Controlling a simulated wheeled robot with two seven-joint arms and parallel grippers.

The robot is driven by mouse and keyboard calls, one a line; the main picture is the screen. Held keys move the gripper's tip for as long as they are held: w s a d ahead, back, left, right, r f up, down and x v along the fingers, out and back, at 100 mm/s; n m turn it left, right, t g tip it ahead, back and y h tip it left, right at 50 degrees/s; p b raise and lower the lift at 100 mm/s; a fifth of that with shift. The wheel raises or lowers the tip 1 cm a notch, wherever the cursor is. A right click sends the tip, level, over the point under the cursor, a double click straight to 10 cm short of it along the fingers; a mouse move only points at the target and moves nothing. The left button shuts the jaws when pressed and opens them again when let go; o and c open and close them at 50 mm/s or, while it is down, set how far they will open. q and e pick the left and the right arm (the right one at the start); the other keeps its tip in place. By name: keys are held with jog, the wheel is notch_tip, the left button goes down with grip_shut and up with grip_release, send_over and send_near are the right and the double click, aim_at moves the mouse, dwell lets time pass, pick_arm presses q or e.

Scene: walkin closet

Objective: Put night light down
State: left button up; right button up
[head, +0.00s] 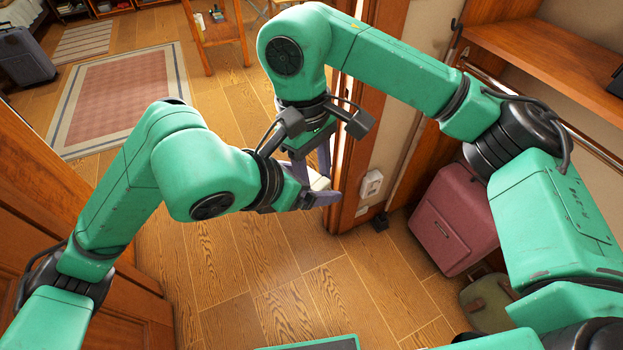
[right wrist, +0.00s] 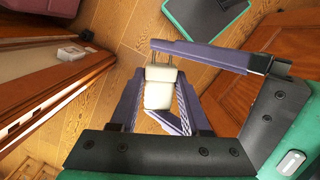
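The night light is a small white block with two metal prongs. It shows in the right wrist view (right wrist: 158,92) between the fingers of my right gripper (right wrist: 160,80), which appear closed on its sides. In the head view only a white bit of the night light (head: 320,184) shows, in the air near the door frame. My right gripper (head: 314,165) points down at it. My left gripper (head: 322,198) reaches in from the left with fingers apart.
A white wall outlet (head: 371,184) sits right of the wooden door frame (head: 346,165). A pink case (head: 453,220) and a green bag (head: 487,302) stand on the floor at right. Wood floor (head: 260,255) below the grippers is clear. A rug (head: 120,95) lies farther back.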

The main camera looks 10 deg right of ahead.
jog(key=o, duration=0.4)
